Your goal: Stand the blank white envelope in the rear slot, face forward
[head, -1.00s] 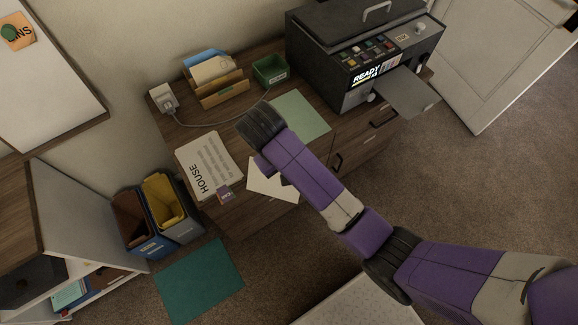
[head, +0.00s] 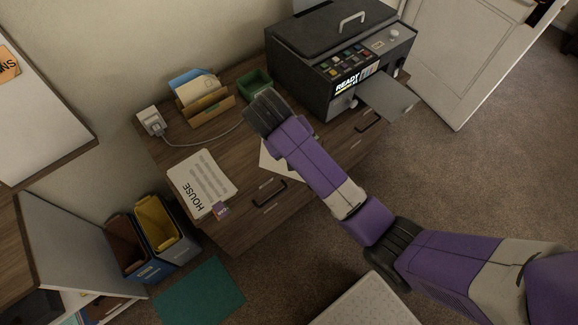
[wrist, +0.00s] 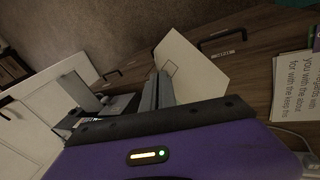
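The white envelope (wrist: 193,62) shows in the wrist view beyond my gripper's grey fingers (wrist: 158,92), which look closed on its near edge. Its visible face is plain apart from a small outlined rectangle. In the head view a corner of the envelope (head: 273,160) sticks out from under my arm. My gripper's fingers are hidden there behind the wrist. The wooden slotted rack (head: 209,113) stands at the back of the desk, left of my gripper. It holds a blue envelope (head: 183,80) and a cream one (head: 201,88) in front of it. Whether its rear slot is free is unclear.
A green tray (head: 257,80) sits right of the rack, close to my wrist. A large dark printer (head: 335,65) with an output tray (head: 388,97) fills the right side. A white charger box (head: 151,121) with a cord and a HOUSE paper sheet (head: 202,180) lie left.

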